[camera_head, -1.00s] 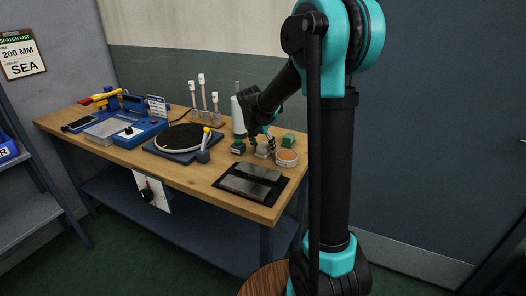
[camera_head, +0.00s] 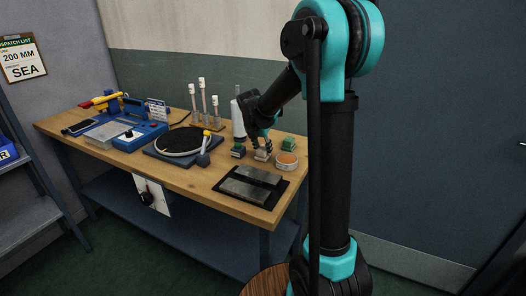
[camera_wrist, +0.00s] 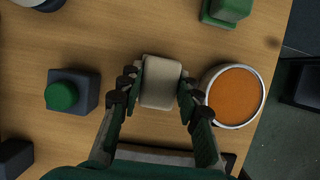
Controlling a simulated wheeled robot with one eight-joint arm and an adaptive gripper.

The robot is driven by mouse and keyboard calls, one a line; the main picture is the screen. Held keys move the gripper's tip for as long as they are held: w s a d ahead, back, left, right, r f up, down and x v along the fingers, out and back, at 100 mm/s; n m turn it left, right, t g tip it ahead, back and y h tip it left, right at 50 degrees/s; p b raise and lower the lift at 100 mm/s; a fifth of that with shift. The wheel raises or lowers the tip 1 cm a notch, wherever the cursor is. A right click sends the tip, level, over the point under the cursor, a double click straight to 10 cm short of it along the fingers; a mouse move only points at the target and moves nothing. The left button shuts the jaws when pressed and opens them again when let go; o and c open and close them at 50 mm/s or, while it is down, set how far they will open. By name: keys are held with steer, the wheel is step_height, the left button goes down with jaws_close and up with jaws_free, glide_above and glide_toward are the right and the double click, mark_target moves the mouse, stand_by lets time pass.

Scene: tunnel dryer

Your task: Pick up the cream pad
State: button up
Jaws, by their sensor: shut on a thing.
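The cream pad (camera_wrist: 161,82) is a pale rounded block in the middle of the wrist view. My gripper (camera_wrist: 160,88) is shut on it, one finger against its left side and one against its right. In the head view my gripper (camera_head: 262,144) is at the back right of the bench, among small blocks, and the pad (camera_head: 261,156) is small and partly hidden there. I cannot tell whether the pad touches the bench top.
A dark block with a green knob (camera_wrist: 62,96) stands left of the pad. A round tin with orange filling (camera_wrist: 235,96) is close on its right. A green block (camera_wrist: 227,10) is behind. Dark plates (camera_head: 251,186) lie in front on the wooden bench (camera_head: 190,186).

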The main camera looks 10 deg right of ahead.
mark_target(263, 147)
step_height(263, 147, up, 20)
stand_by(0.4)
steer(key=shift+f, duration=0.1)
steer(key=o, duration=0.5)
steer(key=shift+c, duration=0.2)
steer(key=c, duration=0.3)
